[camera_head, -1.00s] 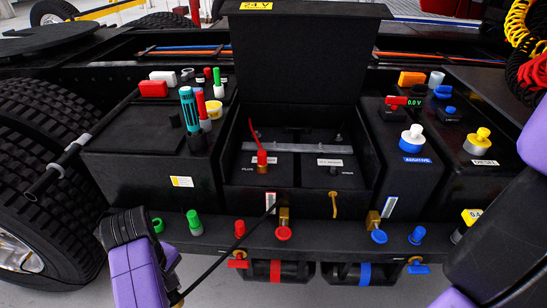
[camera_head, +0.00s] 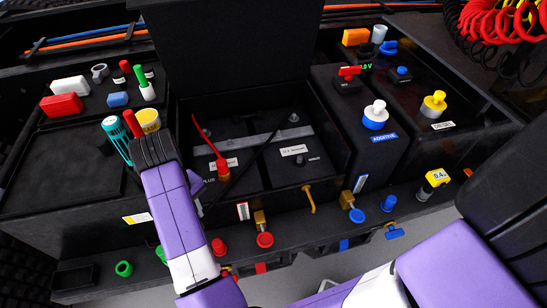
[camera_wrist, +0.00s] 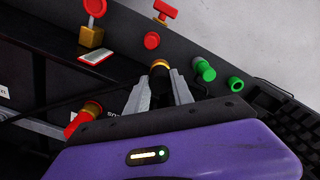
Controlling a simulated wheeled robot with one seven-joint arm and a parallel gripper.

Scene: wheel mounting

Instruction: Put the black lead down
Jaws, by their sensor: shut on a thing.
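My gripper (camera_wrist: 159,92) is shut on the black lead's end in the wrist view; a brass ring (camera_wrist: 160,65) shows at its tip between the fingers. In the head view my gripper (camera_head: 196,187) is at the left edge of the open battery box, its fingers mostly hidden by my wrist. The black lead's cable (camera_head: 246,172) runs from the gripper across the batteries. The red lead's clamp (camera_head: 222,167) sits on the plus post, and also shows in the wrist view (camera_wrist: 86,114). The other front post (camera_head: 302,161) is bare.
The box lid (camera_head: 222,40) stands open behind the batteries. A front ledge carries a red cap (camera_head: 219,246), a green cap (camera_head: 124,268), brass valves (camera_head: 261,222) and a blue cap (camera_head: 388,203). Bottles and caps crowd the left box top. A white-and-blue additive cap (camera_head: 376,114) stands right.

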